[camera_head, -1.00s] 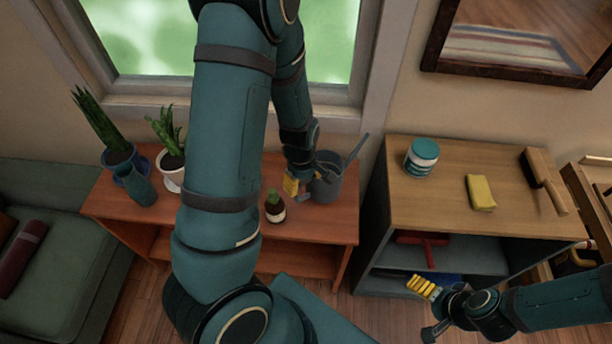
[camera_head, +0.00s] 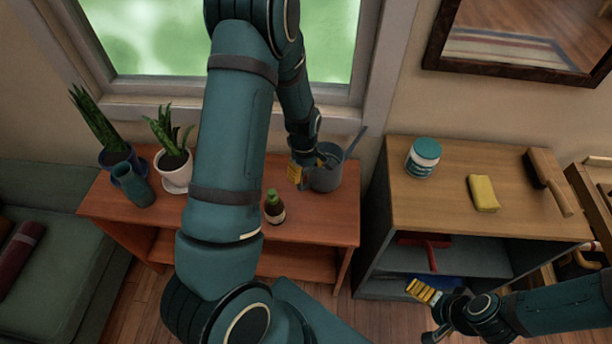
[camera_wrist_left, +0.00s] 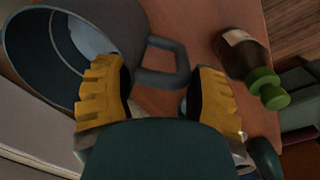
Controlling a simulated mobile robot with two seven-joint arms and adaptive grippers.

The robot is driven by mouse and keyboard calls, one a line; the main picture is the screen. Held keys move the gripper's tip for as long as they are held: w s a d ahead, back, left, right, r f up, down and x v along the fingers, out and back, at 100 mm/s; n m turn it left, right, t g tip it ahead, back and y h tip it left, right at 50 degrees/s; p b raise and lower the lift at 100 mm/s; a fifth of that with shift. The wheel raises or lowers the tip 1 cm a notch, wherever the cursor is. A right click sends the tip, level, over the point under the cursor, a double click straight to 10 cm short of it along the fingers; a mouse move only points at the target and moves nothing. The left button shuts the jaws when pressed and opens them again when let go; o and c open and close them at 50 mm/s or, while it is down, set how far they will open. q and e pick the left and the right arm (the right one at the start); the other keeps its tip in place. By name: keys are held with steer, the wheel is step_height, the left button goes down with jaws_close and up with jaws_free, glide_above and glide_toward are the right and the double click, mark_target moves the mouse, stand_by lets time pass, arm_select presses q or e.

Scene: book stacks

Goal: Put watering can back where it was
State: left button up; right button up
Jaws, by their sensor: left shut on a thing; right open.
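The grey watering can (camera_head: 327,179) is at the right end of the reddish wooden shelf unit (camera_head: 310,228), below the window. Its long spout points up and right. My left gripper (camera_head: 294,173) is at the can's left side, shut on its handle. In the left wrist view the watering can's open top (camera_wrist_left: 70,50) fills the upper left, and its looped handle reaches between the yellow fingers of my left gripper (camera_wrist_left: 158,100). Whether the can's base touches the shelf top is hard to tell. My right gripper (camera_head: 422,291) is open and empty in front of the right-hand cabinet.
A brown bottle with a green cap (camera_head: 274,207) stands close to the left gripper; it also shows in the left wrist view (camera_wrist_left: 247,58). Potted plants (camera_head: 173,167) stand further left. The wooden cabinet (camera_head: 440,208) holds a teal-and-white jar (camera_head: 423,158), yellow sponge (camera_head: 482,193) and brush (camera_head: 546,180).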

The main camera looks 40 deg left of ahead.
arm_select(q)
step_height(320, 180, down, 3)
steer(key=shift+r+b, duration=0.15)
steer(key=shift+b, duration=0.15)
steer(key=shift+w+a+f, duration=0.1)
steer(key=shift+w+f, duration=0.05)
steer(key=shift+f, duration=0.15)
steer(key=shift+r, duration=0.1)
steer(key=o, duration=1.3)
